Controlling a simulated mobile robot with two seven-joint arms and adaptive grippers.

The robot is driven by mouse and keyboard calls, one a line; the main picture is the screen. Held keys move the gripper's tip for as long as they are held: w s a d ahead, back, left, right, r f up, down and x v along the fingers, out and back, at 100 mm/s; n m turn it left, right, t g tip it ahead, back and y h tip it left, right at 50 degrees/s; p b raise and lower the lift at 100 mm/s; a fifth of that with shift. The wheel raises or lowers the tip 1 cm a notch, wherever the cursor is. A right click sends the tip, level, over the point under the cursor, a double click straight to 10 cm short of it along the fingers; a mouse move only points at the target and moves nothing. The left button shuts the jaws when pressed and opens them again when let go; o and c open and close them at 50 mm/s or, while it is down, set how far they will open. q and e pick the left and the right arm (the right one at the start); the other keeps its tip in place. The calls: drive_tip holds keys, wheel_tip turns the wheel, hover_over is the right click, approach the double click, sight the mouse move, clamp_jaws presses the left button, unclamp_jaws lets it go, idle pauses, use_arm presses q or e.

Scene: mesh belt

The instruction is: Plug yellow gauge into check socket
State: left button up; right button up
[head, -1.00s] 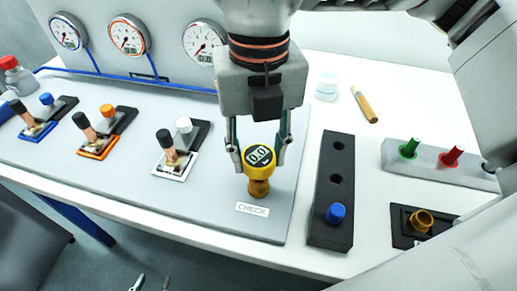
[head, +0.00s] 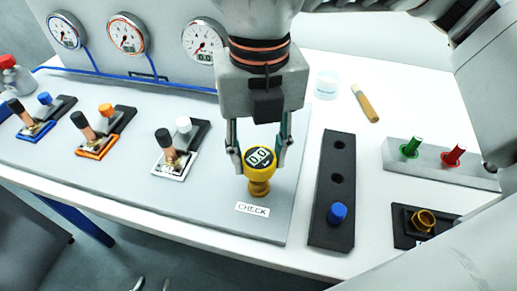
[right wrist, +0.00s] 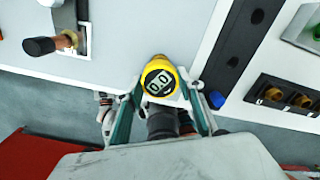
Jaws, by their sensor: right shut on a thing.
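The yellow gauge (head: 259,159), with a dark face reading 0.0, is between the fingers of my right gripper (head: 258,165), which is shut on it. The gauge also shows in the right wrist view (right wrist: 158,76). A brass-yellow fitting (head: 259,188) is directly beneath it, just behind the CHECK label (head: 252,209) on the grey panel. The check socket is hidden under the gauge, and I cannot tell how deep the gauge sits. Two fingertips of my left gripper (head: 151,285) show apart at the bottom edge, empty.
Three valve stations with dark handles, such as the white-framed one (head: 174,164), stand to the left. A black block (head: 333,190) with holes and a blue plug is close on the right. Beyond are a grey block (head: 440,165) with green and red plugs and a brass-fitted black holder (head: 405,235).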

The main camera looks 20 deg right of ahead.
sight(259, 158)
use_arm(q)
drive_tip(key=shift+s+f, duration=0.25)
drive_tip(key=shift+f, duration=0.15)
use_arm(e)
drive_tip(key=shift+f, duration=0.3)
drive_tip(key=shift+f, duration=0.1)
use_arm(q)
drive_tip(key=shift+f+b, duration=0.4)
drive_tip(key=shift+b, duration=0.1)
use_arm(e)
drive_tip(key=shift+f, duration=0.55)
use_arm(q)
drive_tip(key=shift+s+f, duration=0.1)
drive_tip(key=shift+f, duration=0.2)
use_arm(e)
drive_tip(key=shift+f, duration=0.4)
drive_tip(key=o, duration=1.3)
drive_tip(key=shift+c, duration=0.2)
use_arm(q)
drive_tip(key=shift+s+f, duration=0.15)
drive_tip(key=shift+s, duration=0.1)
use_arm(e)
drive_tip(key=shift+r, duration=0.35)
use_arm(q)
drive_tip(key=shift+w, duration=0.1)
use_arm(e)
wheel_tip(259, 158, up, 11)
drive_tip(key=shift+r, duration=0.2)
